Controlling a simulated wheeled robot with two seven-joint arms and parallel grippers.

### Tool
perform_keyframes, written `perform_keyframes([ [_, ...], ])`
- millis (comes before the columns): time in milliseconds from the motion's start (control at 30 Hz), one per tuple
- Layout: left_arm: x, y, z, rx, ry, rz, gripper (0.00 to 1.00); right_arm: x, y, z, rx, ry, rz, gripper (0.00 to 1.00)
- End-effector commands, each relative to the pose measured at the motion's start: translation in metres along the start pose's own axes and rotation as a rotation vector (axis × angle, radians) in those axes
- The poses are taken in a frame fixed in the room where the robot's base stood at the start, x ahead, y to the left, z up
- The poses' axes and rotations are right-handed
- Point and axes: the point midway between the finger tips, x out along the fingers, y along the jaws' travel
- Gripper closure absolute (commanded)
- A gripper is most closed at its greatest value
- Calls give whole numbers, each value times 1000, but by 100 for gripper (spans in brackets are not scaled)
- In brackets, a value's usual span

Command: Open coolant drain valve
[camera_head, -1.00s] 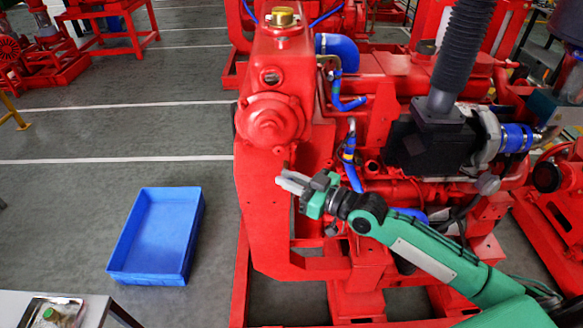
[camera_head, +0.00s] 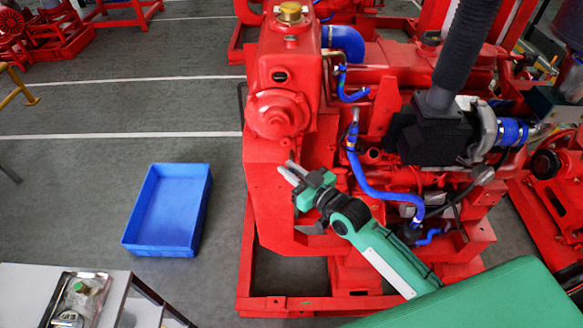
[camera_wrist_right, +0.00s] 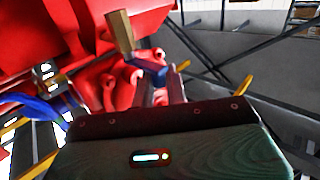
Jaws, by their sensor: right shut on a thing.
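My right gripper (camera_head: 290,171) is at the red engine's front, just below the round red housing (camera_head: 277,114). It also shows in the right wrist view (camera_wrist_right: 160,82). Its fingers point up and left in the head view. They are shut on a small part, which I take to be the coolant drain valve (camera_wrist_right: 152,66). It is a grey-blue piece between the fingers, with a brass-coloured block (camera_wrist_right: 122,32) just beyond. In the head view the valve is too small to make out at the fingertips. The left gripper is not in view.
A blue tray (camera_head: 127,241) lies on the grey floor left of the engine. A white table (camera_head: 30,285) with a small metal tray (camera_head: 62,300) is at the lower left. Blue hoses (camera_head: 372,190) run right of the gripper. Floor between tray and engine is clear.

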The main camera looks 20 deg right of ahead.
Motion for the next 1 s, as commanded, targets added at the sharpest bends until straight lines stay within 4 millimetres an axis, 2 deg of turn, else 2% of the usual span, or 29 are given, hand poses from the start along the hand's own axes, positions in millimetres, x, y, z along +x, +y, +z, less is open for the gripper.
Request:
perform_keyframes([
  [133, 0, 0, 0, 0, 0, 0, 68, 1, 1, -3, -2, 8, 0, 100],
  [167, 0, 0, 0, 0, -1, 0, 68, 1, 1, -3, -2, 8, 0, 80],
  [233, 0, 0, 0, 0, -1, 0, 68, 1, 0, -3, -1, 7, 0, 67],
  [500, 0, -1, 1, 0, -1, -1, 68, 0, 0, -1, -1, 2, -1, 67],
  [633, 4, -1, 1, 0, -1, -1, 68, -7, 0, 1, -1, 1, -2, 67],
  [767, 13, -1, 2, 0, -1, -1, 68, -25, 0, 4, -2, 0, -2, 67],
  [1000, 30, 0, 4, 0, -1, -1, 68, -72, 0, 5, -2, -1, -1, 67],
])
